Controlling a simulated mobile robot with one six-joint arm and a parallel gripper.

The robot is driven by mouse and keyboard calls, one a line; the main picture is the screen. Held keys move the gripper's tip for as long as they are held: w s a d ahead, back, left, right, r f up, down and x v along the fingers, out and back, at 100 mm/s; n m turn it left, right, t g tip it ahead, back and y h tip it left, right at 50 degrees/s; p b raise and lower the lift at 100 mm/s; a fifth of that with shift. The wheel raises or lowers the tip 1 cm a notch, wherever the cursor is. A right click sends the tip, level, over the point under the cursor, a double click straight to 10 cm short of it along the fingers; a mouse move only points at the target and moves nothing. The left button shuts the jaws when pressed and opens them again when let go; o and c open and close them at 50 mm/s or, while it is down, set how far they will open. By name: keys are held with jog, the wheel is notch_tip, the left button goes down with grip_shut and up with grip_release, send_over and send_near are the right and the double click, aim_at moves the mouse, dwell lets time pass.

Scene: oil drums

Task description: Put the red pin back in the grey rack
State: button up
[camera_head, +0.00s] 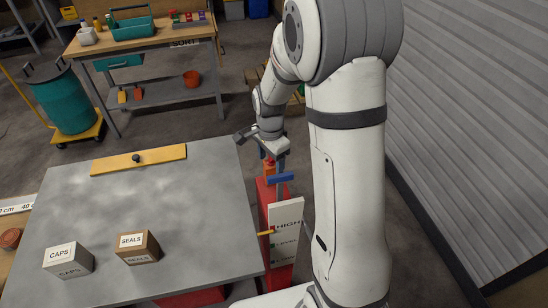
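My gripper (268,147) hangs at the end of my arm, past the right edge of the grey table and above the top of a red stand. Its fingers are small and partly hidden, so I cannot tell whether they are open or shut. An orange-red piece (269,167) and a blue bar (281,178) are just below it; I cannot tell whether it touches them. I cannot make out for certain a red pin or a grey rack. A row of small coloured pieces (188,18) sits on the back workbench above a SORT label.
The grey table (190,210) holds CAPS (68,260) and SEALS (137,247) boxes and a yellow bar (138,159). The red stand (264,205) bears a HIGH sign (287,214). A teal drum (68,103) stands left; a ribbed wall (470,130) bounds the right.

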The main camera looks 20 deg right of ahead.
jog(key=c, duration=0.8)
jog(key=shift+r, duration=0.1)
jog(key=shift+r, duration=0.1)
jog(key=shift+r+p, duration=0.6)
jog(key=shift+r, duration=0.15)
jog(key=shift+r, duration=0.2)
jog(key=shift+r+p, duration=2.55)
jog(key=shift+r, duration=1.1)
